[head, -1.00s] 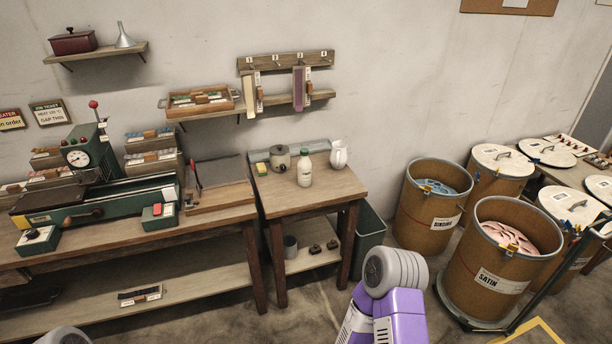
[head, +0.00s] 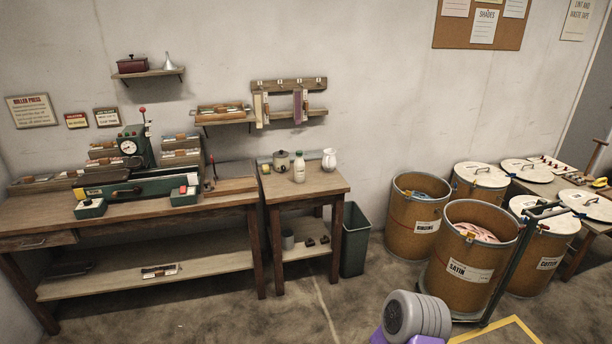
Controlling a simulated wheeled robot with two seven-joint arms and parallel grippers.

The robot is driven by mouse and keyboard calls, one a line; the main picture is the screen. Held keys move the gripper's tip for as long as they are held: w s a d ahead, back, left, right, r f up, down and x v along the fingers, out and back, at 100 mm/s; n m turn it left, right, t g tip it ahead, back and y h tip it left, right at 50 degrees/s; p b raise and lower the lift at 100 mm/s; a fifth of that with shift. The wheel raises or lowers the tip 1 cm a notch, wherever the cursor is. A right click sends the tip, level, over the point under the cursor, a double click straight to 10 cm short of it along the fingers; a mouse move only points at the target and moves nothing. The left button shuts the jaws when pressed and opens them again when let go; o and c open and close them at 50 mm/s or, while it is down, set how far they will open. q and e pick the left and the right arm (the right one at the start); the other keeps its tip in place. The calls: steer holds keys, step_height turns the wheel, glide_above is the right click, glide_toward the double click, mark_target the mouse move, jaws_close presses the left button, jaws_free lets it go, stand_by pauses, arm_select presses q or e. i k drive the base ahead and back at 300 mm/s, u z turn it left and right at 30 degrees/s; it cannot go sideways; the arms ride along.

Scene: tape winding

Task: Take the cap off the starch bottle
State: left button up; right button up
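The starch bottle is most likely the small white bottle (head: 299,168) standing upright on the small wooden table (head: 325,182), between a grey lidded pot (head: 281,160) and a white jug (head: 329,160). Its top is too small to make out well, so I cannot tell the cap's details. Part of my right arm shows at the bottom edge, far in front of the table. Neither of my grippers is in view.
A long workbench (head: 230,189) with a green press (head: 135,184) stands on the left. A grey bin (head: 355,240) stands beside the small table. Brown drums, one marked satin (head: 470,262), stand on the right. The floor before the small table is clear.

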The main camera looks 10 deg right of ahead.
mark_target(300, 163)
steer(key=z, duration=0.55)
steer(key=i, duration=2.2)
steer(key=u, duration=0.95)
